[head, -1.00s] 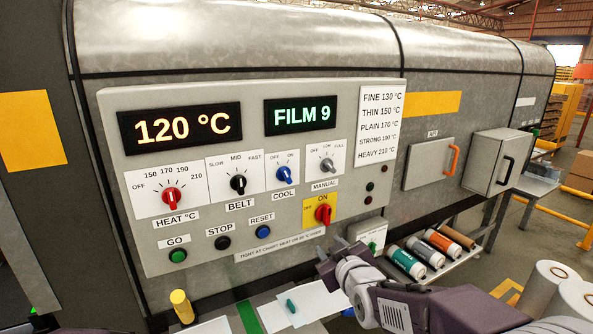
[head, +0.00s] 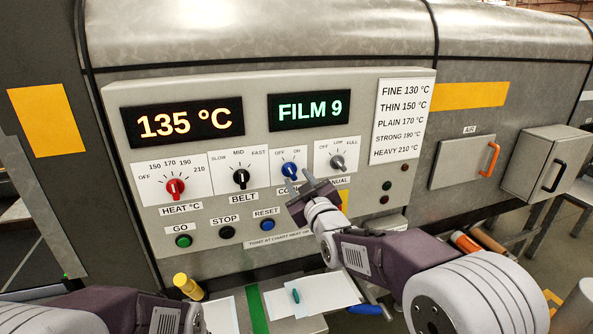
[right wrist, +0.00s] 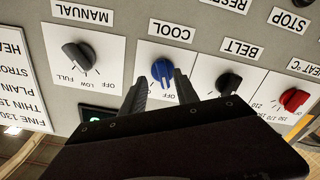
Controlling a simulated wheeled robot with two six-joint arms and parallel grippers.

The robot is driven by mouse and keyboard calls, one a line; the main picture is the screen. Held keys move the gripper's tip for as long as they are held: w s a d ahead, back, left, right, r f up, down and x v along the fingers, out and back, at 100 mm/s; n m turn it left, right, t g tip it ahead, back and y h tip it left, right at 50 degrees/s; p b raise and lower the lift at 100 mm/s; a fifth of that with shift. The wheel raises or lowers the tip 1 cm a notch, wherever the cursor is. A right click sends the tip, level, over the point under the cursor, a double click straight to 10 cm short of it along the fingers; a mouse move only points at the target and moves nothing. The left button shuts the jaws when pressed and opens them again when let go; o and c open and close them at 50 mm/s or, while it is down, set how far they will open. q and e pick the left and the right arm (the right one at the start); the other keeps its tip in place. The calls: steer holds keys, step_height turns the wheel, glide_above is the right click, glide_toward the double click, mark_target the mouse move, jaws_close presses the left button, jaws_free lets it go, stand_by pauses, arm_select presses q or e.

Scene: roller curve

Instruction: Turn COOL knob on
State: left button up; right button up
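The blue COOL knob (head: 289,170) is on the grey control panel, between the BELT and MANUAL knobs. It also shows in the right wrist view (right wrist: 162,71), which sees the panel upside down. I cannot tell its exact setting. My right gripper (head: 298,178) is in front of the panel at the COOL knob. In the right wrist view its two fingers (right wrist: 164,89) are apart, with the knob framed between and just beyond their tips and nothing held. The gripper partly covers the COOL label. My left gripper is out of view; only part of the left arm shows at lower left.
The black BELT knob (head: 240,178) and grey MANUAL knob (head: 338,162) flank the COOL knob closely. The red HEAT knob (head: 175,187) is farther left. The blue RESET button (head: 267,225) is below. The temperature display (head: 184,122) reads 135 °C.

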mark_target(291, 171)
steer(key=shift+w+a+r, duration=0.1)
steer(key=shift+w+a, duration=0.7)
steer(key=shift+w, duration=0.1)
steer(key=shift+d, duration=0.25)
steer(key=c, duration=0.4)
jaws_close()
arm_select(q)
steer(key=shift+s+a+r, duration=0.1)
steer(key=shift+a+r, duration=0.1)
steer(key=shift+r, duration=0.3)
